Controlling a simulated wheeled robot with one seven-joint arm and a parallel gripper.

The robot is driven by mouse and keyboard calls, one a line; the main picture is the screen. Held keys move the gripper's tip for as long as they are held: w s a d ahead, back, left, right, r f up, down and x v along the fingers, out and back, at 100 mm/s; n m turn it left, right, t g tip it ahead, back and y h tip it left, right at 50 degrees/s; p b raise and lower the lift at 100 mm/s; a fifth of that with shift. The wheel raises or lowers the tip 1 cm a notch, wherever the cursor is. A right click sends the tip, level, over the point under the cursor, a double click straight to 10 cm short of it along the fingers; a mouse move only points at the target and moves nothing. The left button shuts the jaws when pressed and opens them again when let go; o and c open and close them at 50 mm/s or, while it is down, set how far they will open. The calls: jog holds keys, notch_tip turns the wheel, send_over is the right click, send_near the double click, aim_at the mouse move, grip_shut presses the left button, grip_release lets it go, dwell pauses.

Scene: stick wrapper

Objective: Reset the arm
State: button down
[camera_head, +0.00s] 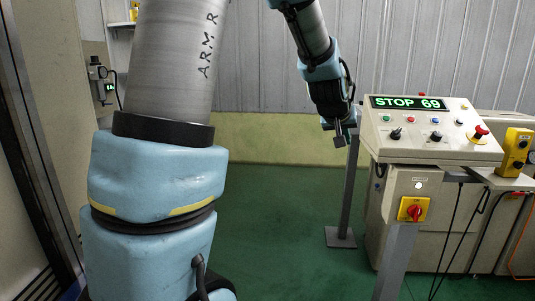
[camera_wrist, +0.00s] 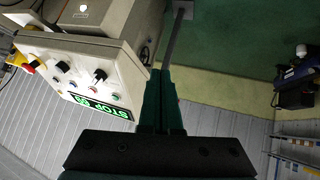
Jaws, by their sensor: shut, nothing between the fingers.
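My gripper (camera_head: 339,134) hangs at the end of my raised arm in the head view, just left of the control panel (camera_head: 405,151) and apart from it. The gripper is shut and empty. In the wrist view its closed fingers (camera_wrist: 162,102) point up the picture, over open floor and wall. The panel's green display (camera_head: 408,103) reads "STOP 69"; the display also shows in the wrist view (camera_wrist: 103,107).
The panel carries several buttons, knobs and a red emergency stop (camera_head: 480,132). Below it is a yellow switch with a red knob (camera_head: 414,210). A grey post (camera_head: 346,205) stands near my gripper. Green floor (camera_head: 275,240) is clear in the middle.

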jog(key=s+a+f+g+y, duration=0.1)
jog(key=s+a+f, duration=0.3)
jog(key=a, duration=0.5)
jog(key=s+a+f+n+g+y, duration=0.1)
jog(key=s+a+f+g+y, duration=0.1)
jog(key=s+a, duration=0.6)
jog(key=s+a+f+n+g+y, duration=0.1)
jog(key=s+a+f+g+y, duration=0.1)
jog(key=s+a+f, duration=0.4)
jog(key=a+f+g, duration=0.1)
jog(key=a, duration=0.3)
jog(key=shift+a, duration=0.35)
jog(key=shift+f, duration=0.1)
